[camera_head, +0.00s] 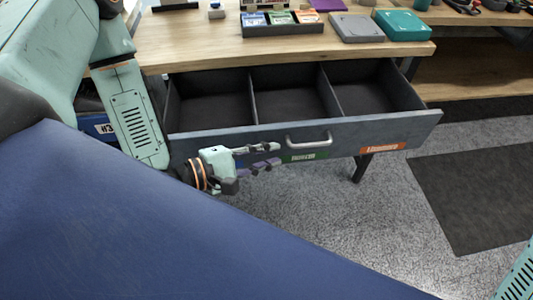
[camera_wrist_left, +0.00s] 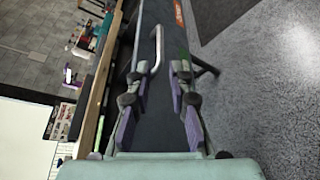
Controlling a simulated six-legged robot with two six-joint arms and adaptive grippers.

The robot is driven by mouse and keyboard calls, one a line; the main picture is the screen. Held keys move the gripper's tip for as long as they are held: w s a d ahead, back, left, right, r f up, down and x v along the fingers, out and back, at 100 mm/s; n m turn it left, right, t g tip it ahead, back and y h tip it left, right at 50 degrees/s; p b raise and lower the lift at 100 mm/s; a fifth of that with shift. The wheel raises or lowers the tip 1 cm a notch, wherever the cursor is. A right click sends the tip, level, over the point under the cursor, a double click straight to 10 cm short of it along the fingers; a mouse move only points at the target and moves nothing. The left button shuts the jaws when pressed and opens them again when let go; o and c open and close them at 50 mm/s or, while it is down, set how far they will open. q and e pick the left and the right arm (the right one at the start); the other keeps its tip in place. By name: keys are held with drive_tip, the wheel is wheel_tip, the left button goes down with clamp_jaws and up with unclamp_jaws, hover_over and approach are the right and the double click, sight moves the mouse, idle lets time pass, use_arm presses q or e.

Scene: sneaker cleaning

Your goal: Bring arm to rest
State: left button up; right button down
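My left gripper (camera_head: 266,157) hangs in front of the drawer front, left of the handle, with its fingers pointing right. In the left wrist view its two fingers (camera_wrist_left: 160,98) with purple pads stand apart, with nothing between them. The silver drawer handle (camera_wrist_left: 152,52) shows beyond the fingertips there, and the gripper is not closed on it. The drawer (camera_head: 300,133) under the wooden table is pulled open; its three compartments look empty. My right gripper is not in view; only a teal piece, perhaps of my right arm, shows at the lower right corner.
The wooden tabletop (camera_head: 190,42) carries a dark tray (camera_head: 283,29) with coloured packs, a grey box (camera_head: 357,28) and a teal box (camera_head: 403,25). A dark mat (camera_head: 480,195) lies on the grey floor at right. The floor before the drawer is clear.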

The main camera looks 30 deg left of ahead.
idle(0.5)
use_arm(q)
drive_tip(key=s+a+f+m+g+y, duration=0.35)
drive_tip(key=s+f+m+g, duration=0.2)
drive_tip(key=f+m, duration=0.45)
drive_tip(key=s+f+m+g+y, duration=0.2)
drive_tip(key=s+m+g, duration=0.1)
drive_tip(key=s, duration=0.4)
drive_tip(key=s+a+f+m+g+y, duration=0.1)
drive_tip(key=s+f+m+g+y, duration=0.2)
drive_tip(key=s, duration=0.5)
drive_tip(key=shift+s+a+f+m+g, duration=0.15)
drive_tip(key=shift+s+f+m+g, duration=0.1)
drive_tip(key=shift+m+g, duration=0.2)
drive_tip(key=shift+w+y, duration=0.1)
drive_tip(key=shift+y, duration=0.15)
